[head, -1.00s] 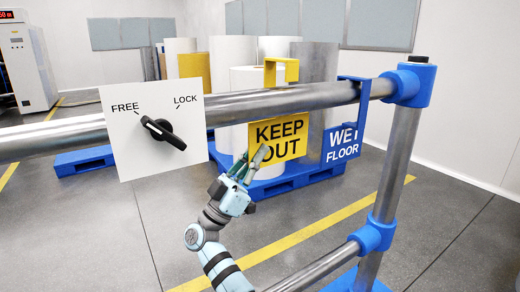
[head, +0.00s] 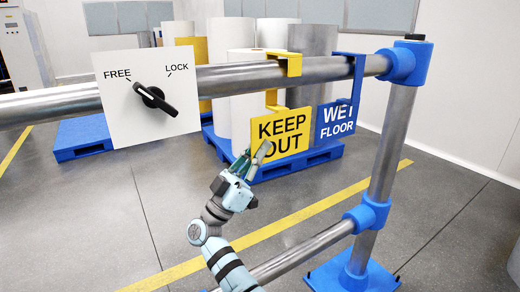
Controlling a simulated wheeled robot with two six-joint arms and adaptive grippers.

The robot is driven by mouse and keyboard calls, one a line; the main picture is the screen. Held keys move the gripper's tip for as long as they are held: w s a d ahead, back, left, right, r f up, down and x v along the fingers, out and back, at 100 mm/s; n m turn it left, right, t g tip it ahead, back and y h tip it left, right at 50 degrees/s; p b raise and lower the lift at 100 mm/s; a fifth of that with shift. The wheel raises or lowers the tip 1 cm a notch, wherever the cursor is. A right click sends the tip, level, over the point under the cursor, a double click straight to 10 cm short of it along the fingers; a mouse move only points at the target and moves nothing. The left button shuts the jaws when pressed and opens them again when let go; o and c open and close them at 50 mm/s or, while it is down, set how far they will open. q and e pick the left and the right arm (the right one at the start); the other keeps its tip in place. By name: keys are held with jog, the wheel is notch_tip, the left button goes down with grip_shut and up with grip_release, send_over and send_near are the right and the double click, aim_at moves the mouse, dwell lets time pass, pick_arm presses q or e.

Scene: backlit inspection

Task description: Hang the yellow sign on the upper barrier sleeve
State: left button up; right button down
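The yellow sign (head: 281,133) reads KEEP OUT and has a yellow hook (head: 293,64) at its top. The hook is at the upper rail (head: 232,79), its bent end over the rail's top and front. I cannot tell whether it touches. The sign plate is below the rail, tilted slightly. My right gripper (head: 257,157) is shut on the plate's lower left corner, one finger across its front. A blue upper sleeve (head: 407,64) joins the rail to the right post. My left gripper is not in view.
A blue WET FLOOR sign (head: 336,121) hangs on the rail just right of the yellow sign. A white FREE/LOCK panel (head: 120,122) with a black knob (head: 155,99) is on the left. A lower rail (head: 310,250) runs below. Rolls on a blue pallet (head: 325,153) stand behind.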

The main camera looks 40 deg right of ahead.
jog(key=c, duration=1.7)
grip_release()
jog(key=v, duration=1.2)
jog(key=shift+s, duration=0.1)
